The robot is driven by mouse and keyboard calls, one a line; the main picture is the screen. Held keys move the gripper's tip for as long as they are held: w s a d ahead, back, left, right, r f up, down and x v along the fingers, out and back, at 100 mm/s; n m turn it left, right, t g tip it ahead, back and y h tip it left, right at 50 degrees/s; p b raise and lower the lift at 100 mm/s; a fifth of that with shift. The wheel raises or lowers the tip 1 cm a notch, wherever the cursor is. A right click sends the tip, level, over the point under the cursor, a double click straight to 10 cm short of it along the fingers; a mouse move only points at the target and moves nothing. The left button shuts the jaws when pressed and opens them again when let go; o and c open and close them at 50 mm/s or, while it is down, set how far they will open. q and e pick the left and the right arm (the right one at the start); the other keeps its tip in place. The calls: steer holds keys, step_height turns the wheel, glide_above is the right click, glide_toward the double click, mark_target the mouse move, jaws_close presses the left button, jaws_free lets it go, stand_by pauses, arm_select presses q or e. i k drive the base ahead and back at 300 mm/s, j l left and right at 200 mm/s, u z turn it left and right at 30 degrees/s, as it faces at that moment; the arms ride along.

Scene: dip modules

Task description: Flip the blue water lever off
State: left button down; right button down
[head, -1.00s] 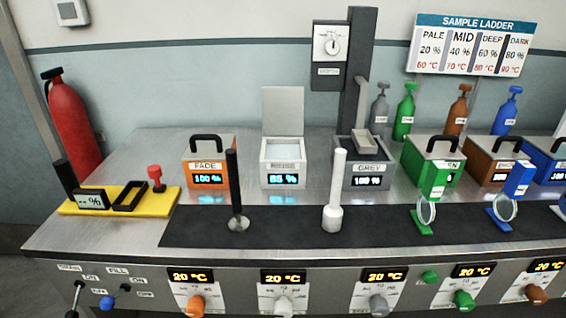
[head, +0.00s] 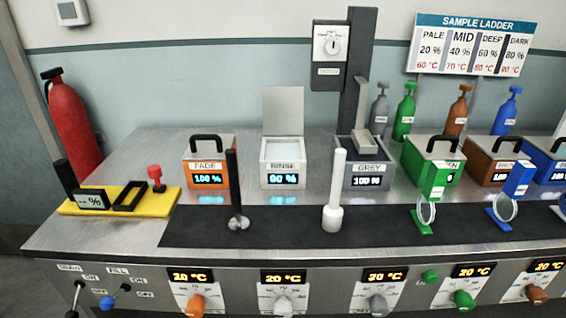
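The blue water lever (head: 107,302) is on the front panel at the lower left, under the FILL label. Its blue knob hangs down and left of its dark pivot. Small ON and OFF labels sit around it, too blurred to tell for certain which one it points at. The rinse box (head: 283,165) stands open on the counter with its lid up and pale water inside; its display appears to read 90 %. Neither of my grippers is in view.
A black-tipped drain lever (head: 72,313) is just left of the blue lever. An orange dial (head: 196,303) is to its right. A yellow tray (head: 118,198) sits above on the counter. A black mat (head: 285,226) holds upright dark and white rods.

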mark_target(107, 303)
steer(key=u, duration=1.35)
